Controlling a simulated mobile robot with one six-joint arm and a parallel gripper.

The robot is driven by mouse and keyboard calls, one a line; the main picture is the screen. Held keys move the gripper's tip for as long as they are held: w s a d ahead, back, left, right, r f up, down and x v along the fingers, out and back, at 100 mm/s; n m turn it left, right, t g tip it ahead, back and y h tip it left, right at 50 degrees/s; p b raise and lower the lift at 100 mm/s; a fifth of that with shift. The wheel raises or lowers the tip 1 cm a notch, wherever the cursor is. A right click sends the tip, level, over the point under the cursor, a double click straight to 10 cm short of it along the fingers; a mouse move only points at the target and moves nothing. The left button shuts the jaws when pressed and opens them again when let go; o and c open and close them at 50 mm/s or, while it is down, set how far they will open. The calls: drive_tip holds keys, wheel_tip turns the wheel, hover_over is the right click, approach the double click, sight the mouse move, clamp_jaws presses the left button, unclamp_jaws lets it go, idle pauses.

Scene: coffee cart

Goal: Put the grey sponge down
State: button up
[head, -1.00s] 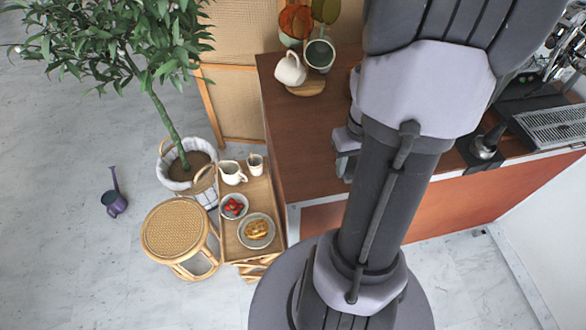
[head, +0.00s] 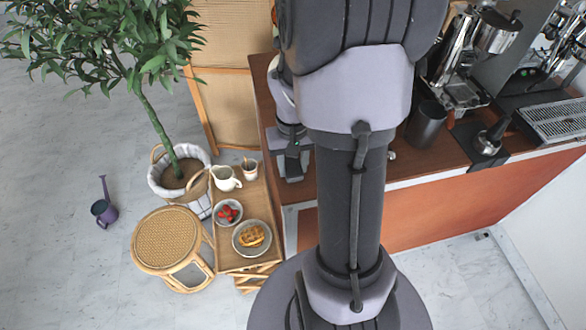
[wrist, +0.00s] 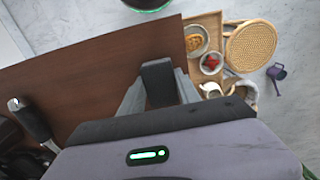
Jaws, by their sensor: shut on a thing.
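My gripper (wrist: 160,92) is shut on the grey sponge (wrist: 158,82), a dark grey block between the two fingers in the wrist view. The gripper hangs over the brown wooden counter (wrist: 75,78), near its end beside the rattan cart. Whether the sponge touches the counter is hard to tell. In the head view my gripper (head: 293,163) shows small at the counter's left end, left of my arm. The sponge is hard to make out there.
The low cart (head: 225,259) beside the counter holds a waffle plate (head: 252,238), a strawberry bowl (head: 228,213), a white pitcher (head: 226,178) and a small cup (head: 250,168). A dark cup (head: 426,124) and a tamper (head: 488,140) stand right of my arm. Bare counter surrounds the gripper.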

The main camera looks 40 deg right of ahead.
drive_tip(key=shift+r, duration=0.1)
drive_tip(key=o, duration=1.2)
